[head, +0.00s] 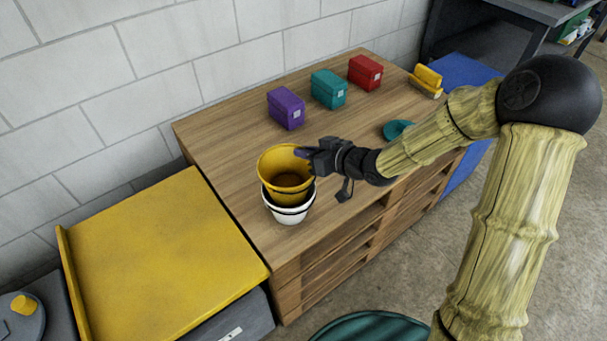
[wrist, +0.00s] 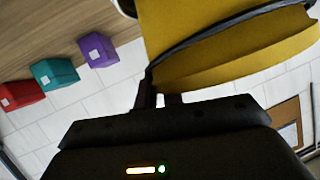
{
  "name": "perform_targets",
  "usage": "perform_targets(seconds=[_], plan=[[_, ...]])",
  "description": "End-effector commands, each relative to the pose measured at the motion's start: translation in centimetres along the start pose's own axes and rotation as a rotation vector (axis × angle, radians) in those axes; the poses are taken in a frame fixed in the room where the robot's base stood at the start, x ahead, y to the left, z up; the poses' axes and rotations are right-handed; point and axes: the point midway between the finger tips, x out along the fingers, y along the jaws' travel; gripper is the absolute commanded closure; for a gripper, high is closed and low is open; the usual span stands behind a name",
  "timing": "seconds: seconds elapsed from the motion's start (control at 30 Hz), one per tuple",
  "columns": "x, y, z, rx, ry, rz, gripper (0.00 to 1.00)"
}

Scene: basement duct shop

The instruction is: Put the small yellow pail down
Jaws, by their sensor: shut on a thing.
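The small yellow pail (head: 283,168) is upright in the head view, over a white pail (head: 289,213) on the wooden bench top. Its lower part overlaps the white pail's opening; I cannot tell whether it rests inside it or hangs just above. My gripper (head: 305,154) is shut on the yellow pail's rim at its right side. In the wrist view the yellow pail (wrist: 215,40) fills the upper right, with its dark handle across it, and the fingers (wrist: 160,98) meet its edge.
Purple (head: 286,108), teal (head: 328,89) and red (head: 365,72) boxes stand along the back of the wooden bench (head: 235,125). A teal round thing (head: 397,129) and a yellow block (head: 427,78) lie at the right. A yellow-topped surface (head: 155,265) adjoins at left. Bench top left of the pails is clear.

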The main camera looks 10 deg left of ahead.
Motion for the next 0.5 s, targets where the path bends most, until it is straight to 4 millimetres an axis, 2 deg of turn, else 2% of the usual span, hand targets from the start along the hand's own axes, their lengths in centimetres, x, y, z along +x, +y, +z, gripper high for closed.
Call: perform_targets(seconds=[0.07,0.37,0.5], plan=[[0.4,0.1,0.8,0.000,0.001,-0.002,1.00],[0.4,0.2,0.8,-0.001,0.001,-0.001,1.00],[0.9,0.4,2.1,0.000,0.000,-0.001,1.00]])
